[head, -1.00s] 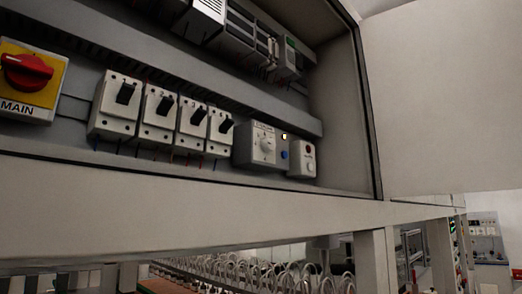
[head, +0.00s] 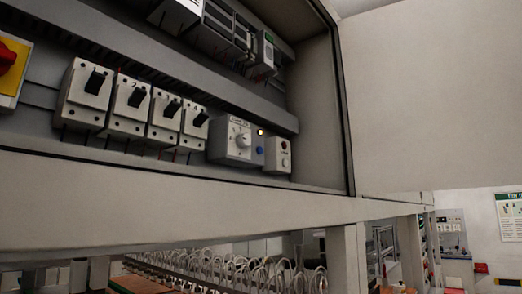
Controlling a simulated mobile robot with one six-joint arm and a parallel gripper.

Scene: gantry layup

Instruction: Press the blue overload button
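The small blue button (head: 259,151) is on the overload relay (head: 231,140), a grey unit with a round dial in the lower row of the open electrical cabinet. My gripper is not in view, and nothing touches the button.
Several white breakers (head: 129,106) with black levers stand left of the relay. A small box with a red and a white button (head: 278,155) is at its right. The red and yellow main switch (head: 12,68) is cut by the left edge. The open cabinet door (head: 430,95) fills the right.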

